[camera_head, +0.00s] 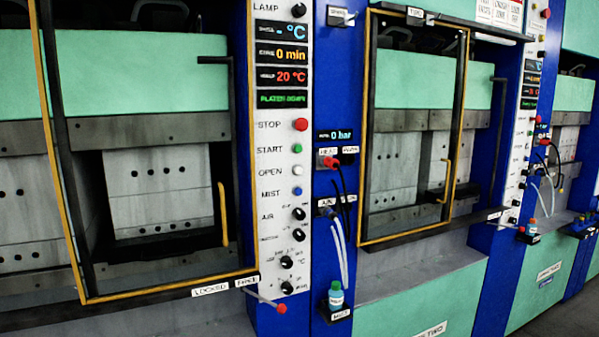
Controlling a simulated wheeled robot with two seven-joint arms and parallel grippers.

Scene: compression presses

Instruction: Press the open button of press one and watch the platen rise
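The press at the left (140,60) appears to be press one, since its neighbour bears the label TWO. Its white panel carries the open button (297,171), a pale white round button beside the word OPEN. It sits below the green START button (297,149) and above the blue MIST button (298,191). Behind the yellow-edged door frame (238,150) is a green block over a grey plate (150,128), with pale drilled blocks (160,185) below. I cannot tell which part is the platen. The small green display line (282,99) is hard to read. Neither gripper shows.
The red STOP button (300,124) is just above START. Black knobs (299,214) sit lower on the panel. A red-tipped rod (281,308) juts out near the panel's foot. A bottle (335,294) with tubes stands to the right. Press two (415,75) is farther right.

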